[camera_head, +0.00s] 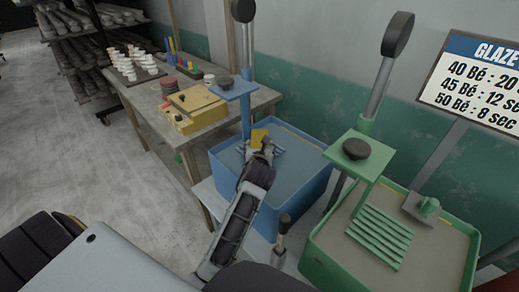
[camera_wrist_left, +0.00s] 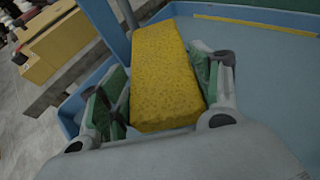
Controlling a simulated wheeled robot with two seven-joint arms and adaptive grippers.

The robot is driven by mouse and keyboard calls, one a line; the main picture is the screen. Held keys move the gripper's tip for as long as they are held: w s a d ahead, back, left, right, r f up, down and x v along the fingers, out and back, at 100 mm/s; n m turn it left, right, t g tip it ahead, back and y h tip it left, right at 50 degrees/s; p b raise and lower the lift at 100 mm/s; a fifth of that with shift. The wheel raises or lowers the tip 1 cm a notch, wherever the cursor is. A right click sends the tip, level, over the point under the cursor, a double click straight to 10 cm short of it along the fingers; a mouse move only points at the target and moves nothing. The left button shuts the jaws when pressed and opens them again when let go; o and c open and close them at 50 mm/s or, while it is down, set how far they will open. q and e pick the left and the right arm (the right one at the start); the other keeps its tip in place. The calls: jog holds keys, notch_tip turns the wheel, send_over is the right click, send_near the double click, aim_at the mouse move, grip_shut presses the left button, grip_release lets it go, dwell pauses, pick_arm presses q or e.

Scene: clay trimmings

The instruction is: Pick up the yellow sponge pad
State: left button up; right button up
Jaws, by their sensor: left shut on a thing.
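The yellow sponge pad (camera_wrist_left: 163,78) is a speckled block that sits between the two fingers of my left gripper (camera_wrist_left: 160,95) in the left wrist view. The green finger pads press on its sides. In the head view the sponge pad (camera_head: 259,137) shows as a small yellow patch at the tip of my left gripper (camera_head: 260,150), over the blue basin (camera_head: 296,201). The arm hides part of the basin. My right gripper is not in view.
A green basin (camera_head: 314,243) with a green rack stands at the right. Each basin has a post with a black knob. A wooden table (camera_head: 262,97) with a yellow box (camera_head: 195,107) stands behind left. Shelves (camera_head: 85,45) stand farther back. Open floor (camera_head: 75,150) lies left.

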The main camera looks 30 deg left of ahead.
aim_at(260, 146)
pick_arm(q)
notch_tip(260, 146, up, 2)
jog(key=shift+r, duration=0.3)
jog(key=shift+r+p, duration=0.3)
jog(key=shift+s+d+f, duration=0.1)
jog(key=shift+s+d, duration=0.35)
jog(key=shift+s, duration=0.4)
jog(key=s+d, duration=0.2)
jog(key=s, duration=0.2)
jog(key=s+d, duration=0.2)
jog(key=s, duration=0.3)
jog(key=s+d, duration=0.2)
jog(key=s, duration=0.3)
jog(key=shift+d, duration=0.4)
jog(key=shift+s+d, duration=0.1)
jog(key=shift+s, duration=0.15)
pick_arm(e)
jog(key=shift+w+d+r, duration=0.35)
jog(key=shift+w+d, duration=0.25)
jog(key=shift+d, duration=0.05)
pick_arm(q)
jog(key=shift+w, duration=0.1)
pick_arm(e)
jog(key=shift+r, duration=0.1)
